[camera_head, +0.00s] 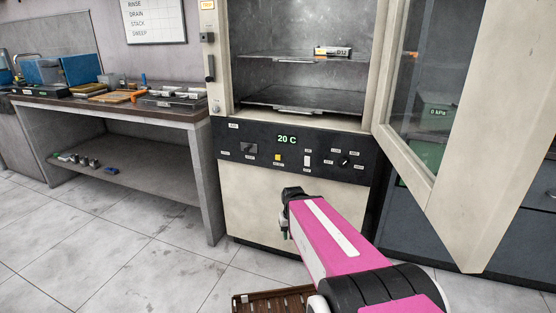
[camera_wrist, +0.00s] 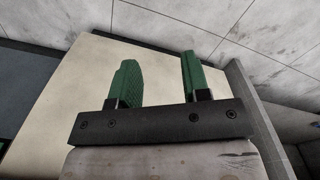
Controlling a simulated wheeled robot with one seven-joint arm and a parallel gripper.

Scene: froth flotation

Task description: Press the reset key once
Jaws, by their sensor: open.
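A black control panel (camera_head: 300,150) runs across the front of a beige cabinet, below its open chamber. On it is a small yellow key (camera_head: 278,157) with a label under it too small to read surely; it looks like the reset key. My gripper (camera_head: 284,234) is in front of the cabinet's plain lower front, below the panel and apart from the key. Its fingers are mostly hidden by my arm in the head view. In the wrist view its two green fingers (camera_wrist: 158,80) stand apart with nothing between them. The key does not show in the wrist view.
The panel also has a green "20 C" display (camera_head: 287,139), a white switch (camera_head: 307,160) and a knob (camera_head: 343,162). The cabinet's glazed door (camera_head: 455,190) stands open at the right. A workbench (camera_head: 110,103) with tools is at the left. A brown slatted platform (camera_head: 270,300) lies below my arm.

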